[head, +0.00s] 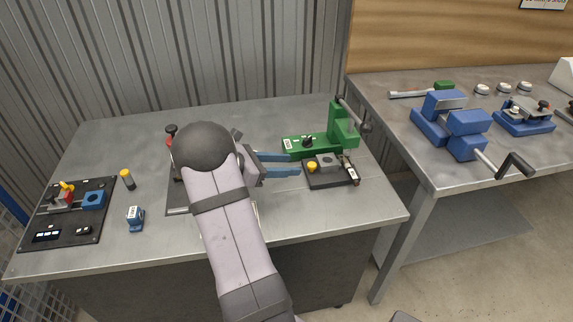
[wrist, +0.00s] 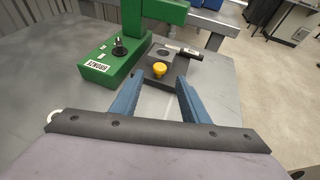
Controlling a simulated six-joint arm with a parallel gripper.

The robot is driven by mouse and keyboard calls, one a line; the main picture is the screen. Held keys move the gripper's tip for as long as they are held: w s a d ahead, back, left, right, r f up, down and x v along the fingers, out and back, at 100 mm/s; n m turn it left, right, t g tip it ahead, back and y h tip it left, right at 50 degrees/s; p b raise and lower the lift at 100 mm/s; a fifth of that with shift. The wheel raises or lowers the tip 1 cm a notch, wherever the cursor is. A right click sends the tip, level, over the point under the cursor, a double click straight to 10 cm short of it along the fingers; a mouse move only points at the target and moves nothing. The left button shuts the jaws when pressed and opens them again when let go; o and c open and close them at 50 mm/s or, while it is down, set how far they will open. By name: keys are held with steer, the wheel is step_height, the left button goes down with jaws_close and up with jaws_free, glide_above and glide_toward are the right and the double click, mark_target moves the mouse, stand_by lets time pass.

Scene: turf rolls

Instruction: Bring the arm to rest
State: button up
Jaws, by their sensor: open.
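My gripper (head: 296,163) has two blue fingers, spread apart with nothing between them. In the head view it points right, towards the green press (head: 318,145) and the dark fixture plate (head: 330,179) in front of it. In the wrist view the open fingers (wrist: 156,92) point at a yellow knob (wrist: 159,69) beside a grey block (wrist: 163,57). A gap shows between the fingertips and the knob. My arm covers the middle of the table in the head view.
On the metal table (head: 110,150), a black board (head: 60,225) with a blue clamp lies at left. A yellow-topped cylinder (head: 128,180) and a small blue labelled block (head: 135,217) stand beside it. A second table (head: 400,130) at right holds a blue vise (head: 468,135). A corrugated wall stands behind.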

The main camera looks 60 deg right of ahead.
steer(key=a+m+t+y+p, duration=0.1)
steer(key=a+m+y, duration=0.1)
steer(key=a, duration=0.6)
steer(key=a+m+t+y+p, duration=0.1)
steer(key=a+m+y+p, duration=0.1)
steer(key=a, duration=0.6)
steer(key=a+r+m+t+y+p, duration=0.1)
steer(key=a+m+t+y+p, duration=0.1)
steer(key=a, duration=0.7)
steer(key=shift+s+y, duration=0.25)
steer(key=shift+y, duration=0.15)
steer(key=s+a+r+m+t+y+p, duration=0.1)
steer(key=s+a+m+y+p, duration=0.15)
steer(key=a, duration=0.65)
steer(key=s+a+r+m+t+y+p, duration=0.1)
steer(key=s+a+m+t+y, duration=0.2)
steer(key=a, duration=0.6)
step_height(320, 180, down, 12)
steer(key=w+g+b, duration=0.1)
steer(key=b, duration=1.1)
steer(key=shift+w+a, duration=0.15)
steer(key=shift+w, duration=0.05)
steer(key=shift+r+m+h, duration=0.1)
steer(key=shift+m+h, duration=0.15)
